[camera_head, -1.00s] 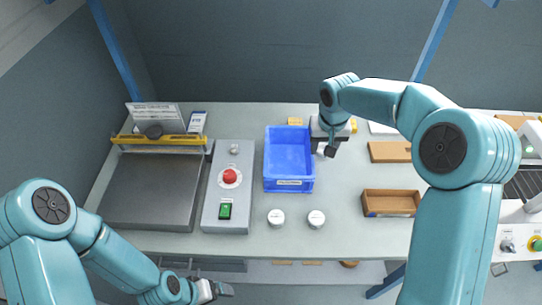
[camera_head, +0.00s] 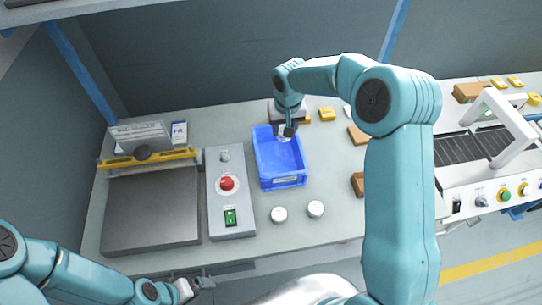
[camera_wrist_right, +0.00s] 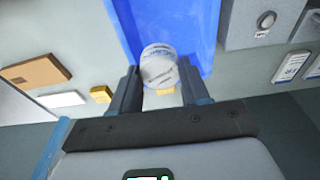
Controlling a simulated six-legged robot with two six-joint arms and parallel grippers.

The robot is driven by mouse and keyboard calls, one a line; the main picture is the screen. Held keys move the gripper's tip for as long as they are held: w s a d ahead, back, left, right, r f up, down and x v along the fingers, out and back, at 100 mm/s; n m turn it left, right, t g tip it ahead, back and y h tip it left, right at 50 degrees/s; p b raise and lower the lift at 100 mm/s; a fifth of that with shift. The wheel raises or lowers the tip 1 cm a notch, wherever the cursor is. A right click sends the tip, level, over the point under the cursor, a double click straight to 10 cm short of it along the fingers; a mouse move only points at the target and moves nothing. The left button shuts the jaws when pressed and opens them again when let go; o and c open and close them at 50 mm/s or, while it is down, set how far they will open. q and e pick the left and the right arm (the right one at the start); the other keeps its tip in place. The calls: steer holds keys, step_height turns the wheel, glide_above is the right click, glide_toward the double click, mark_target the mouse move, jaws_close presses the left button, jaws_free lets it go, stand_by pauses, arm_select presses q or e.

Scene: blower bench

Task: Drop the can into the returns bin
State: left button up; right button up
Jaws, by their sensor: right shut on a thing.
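The blue bin (camera_head: 281,182) stands on the bench, and it also shows in the wrist view (camera_wrist_right: 205,30). My right gripper (camera_head: 288,131) is at the far end of the bin, over its inside near the back rim. It is shut on a white can (camera_wrist_right: 160,66), which sits between the two fingers in the wrist view. In the head view only a little of the can (camera_head: 284,139) shows beneath the fingers. My left gripper (camera_head: 186,291) is low at the bench's front edge, away from the bin; its jaw state is unclear.
Two white cans (camera_head: 279,214) (camera_head: 316,209) stand in front of the bin. A grey control box (camera_head: 232,195) with a red button is left of it, beside a flat machine (camera_head: 150,210). Brown boxes (camera_head: 357,136) and a conveyor (camera_head: 470,148) are to the right.

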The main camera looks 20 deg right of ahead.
steer(key=shift+s+d+f+b, duration=0.1)
steer(key=shift+d+f+b, duration=0.2)
steer(key=shift+f, duration=0.25)
step_height(320, 180, down, 4)
steer(key=shift+a+f+b, duration=0.1)
steer(key=shift+b, duration=1.1)
steer(key=shift+f, duration=0.35)
steer(key=o, duration=1.2)
steer(key=r+b, duration=0.1)
steer(key=r, duration=0.4)
steer(key=s+r, duration=0.1)
steer(key=r, duration=0.4)
steer(key=s+r+b, duration=0.1)
steer(key=r, duration=0.5)
steer(key=shift+s+a+r+b, duration=0.1)
steer(key=shift+a+b, duration=0.2)
